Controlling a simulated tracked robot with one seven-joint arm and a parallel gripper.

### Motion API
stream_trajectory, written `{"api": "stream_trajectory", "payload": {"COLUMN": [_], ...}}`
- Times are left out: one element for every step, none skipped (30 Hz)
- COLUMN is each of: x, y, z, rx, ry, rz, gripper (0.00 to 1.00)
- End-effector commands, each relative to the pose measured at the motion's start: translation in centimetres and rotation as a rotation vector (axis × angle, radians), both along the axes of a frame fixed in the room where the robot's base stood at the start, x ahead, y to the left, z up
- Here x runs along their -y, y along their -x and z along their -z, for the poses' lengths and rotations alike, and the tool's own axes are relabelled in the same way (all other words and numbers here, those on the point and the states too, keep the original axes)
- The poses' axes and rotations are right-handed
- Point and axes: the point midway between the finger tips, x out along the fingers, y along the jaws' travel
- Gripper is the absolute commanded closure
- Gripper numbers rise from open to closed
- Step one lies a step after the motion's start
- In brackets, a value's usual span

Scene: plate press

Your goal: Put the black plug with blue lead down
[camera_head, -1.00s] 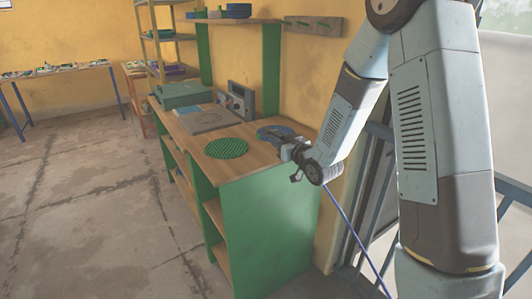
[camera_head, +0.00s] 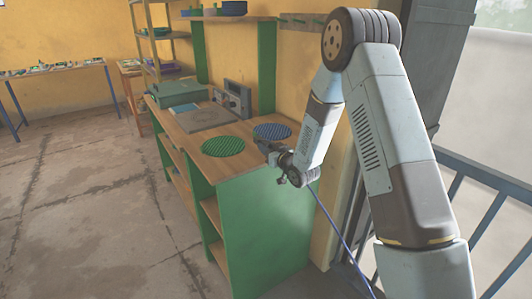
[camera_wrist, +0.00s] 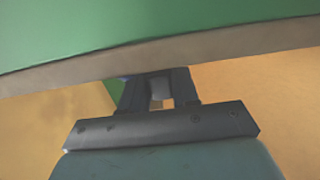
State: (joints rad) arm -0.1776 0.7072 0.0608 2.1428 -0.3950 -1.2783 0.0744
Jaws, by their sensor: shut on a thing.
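My gripper (camera_head: 266,146) is at the right end of the workbench, by the near edge of a round blue mat (camera_head: 273,131). It is shut, and the black plug cannot be made out clearly in the head view. A blue lead (camera_head: 333,222) runs from behind my wrist down to the lower right. In the wrist view my gripper (camera_wrist: 158,82) has its two dark fingers close together, with a small grey piece between them. I cannot tell whether that piece is the plug, or whether it touches the bench.
A round green mat (camera_head: 223,146) lies left of the blue mat on the wooden benchtop (camera_head: 188,143). A grey plate (camera_head: 200,117), a green case (camera_head: 180,94) and a grey instrument box (camera_head: 232,97) stand farther back. A blue railing (camera_head: 485,223) is at the right.

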Motion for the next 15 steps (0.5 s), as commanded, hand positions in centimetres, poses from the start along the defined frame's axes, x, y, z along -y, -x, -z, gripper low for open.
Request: {"api": "stream_trajectory", "payload": {"x": [0.0,0.0,0.0,0.0,0.0,0.0,0.0,0.0,0.0,0.0,0.0,0.0,0.0,0.0,0.0], "y": [0.0,0.0,0.0,0.0,0.0,0.0,0.0,0.0,0.0,0.0,0.0,0.0,0.0,0.0,0.0], "z": [0.8,1.2,1.6,1.8,1.9,2.0,2.0,2.0,1.9,1.9,1.9,1.9,2.0,2.0,2.1], "rx": [-0.002,-0.001,-0.001,-0.001,0.0,0.0,0.001,0.001,0.001,0.001,0.001,0.001,0.001,0.001,0.0], "ry": [0.0,0.0,0.0,0.001,0.0,0.0,-0.001,0.0,0.0,0.0,0.0,0.0,0.0,0.0,0.0], "rz": [0.0,0.0,0.0,0.0,0.0,0.0,0.0,0.0,0.0,0.0,0.0,0.0,0.0,0.0,0.0], "gripper": [1.0,1.0,1.0,1.0,1.0,1.0,1.0,1.0,1.0,1.0,1.0,1.0,1.0,1.0,1.0]}}
